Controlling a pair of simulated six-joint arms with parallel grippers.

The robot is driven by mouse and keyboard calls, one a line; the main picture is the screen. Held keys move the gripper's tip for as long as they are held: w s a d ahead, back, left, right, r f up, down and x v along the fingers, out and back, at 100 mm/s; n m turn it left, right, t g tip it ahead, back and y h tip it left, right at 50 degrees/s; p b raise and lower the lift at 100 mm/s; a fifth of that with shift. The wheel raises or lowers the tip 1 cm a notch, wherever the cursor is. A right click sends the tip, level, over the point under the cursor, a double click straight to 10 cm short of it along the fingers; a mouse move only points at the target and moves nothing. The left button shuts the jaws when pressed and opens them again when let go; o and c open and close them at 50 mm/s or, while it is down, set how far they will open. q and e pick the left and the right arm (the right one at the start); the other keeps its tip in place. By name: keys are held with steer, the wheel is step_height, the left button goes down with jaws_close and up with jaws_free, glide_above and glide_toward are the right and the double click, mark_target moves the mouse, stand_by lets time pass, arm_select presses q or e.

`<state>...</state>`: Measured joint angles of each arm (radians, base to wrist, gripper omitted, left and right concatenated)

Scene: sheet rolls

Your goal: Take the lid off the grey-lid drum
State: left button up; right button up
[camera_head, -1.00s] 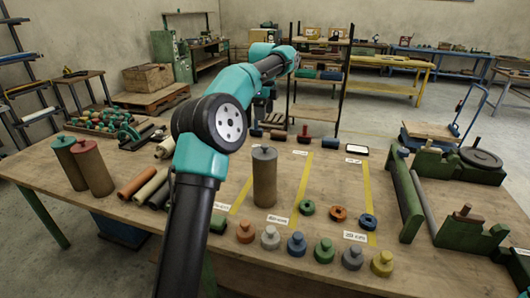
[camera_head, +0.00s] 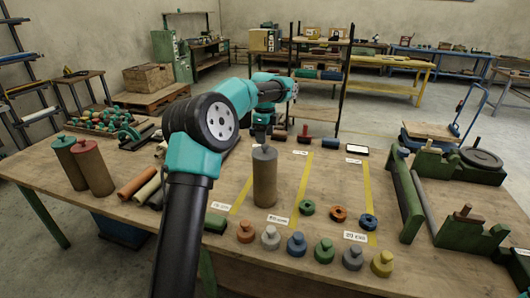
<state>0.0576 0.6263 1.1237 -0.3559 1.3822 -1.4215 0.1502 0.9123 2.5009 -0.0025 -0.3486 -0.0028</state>
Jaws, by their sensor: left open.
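The grey-lid drum is a tall brown cylinder (camera_head: 265,183) standing upright on the table, with a grey lid (camera_head: 265,153) on top. My left arm reaches in over the table, and my left gripper (camera_head: 261,141) points down just above the lid, open. Its fingertips are small and dark here, so I cannot tell whether they touch the knob on the lid. Two other drums stand at the left, one with a green lid (camera_head: 64,143) and one with a red lid (camera_head: 82,147). My right gripper is not in view.
Several coloured knobbed lids, such as a yellow one (camera_head: 382,264), line the front edge. Rings (camera_head: 338,214) lie right of the drum. Loose rolls (camera_head: 137,182) lie to its left. A green-framed fixture (camera_head: 404,195) stands at the right. Yellow strips mark the table.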

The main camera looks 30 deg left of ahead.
mark_target(265, 150)
arm_select(q)
steer(key=shift+s+d+f, duration=0.1)
steer(key=shift+d+f, duration=0.05)
steer(key=shift+f, duration=2.45)
steer(key=shift+c, duration=0.4)
steer(key=c, duration=0.9)
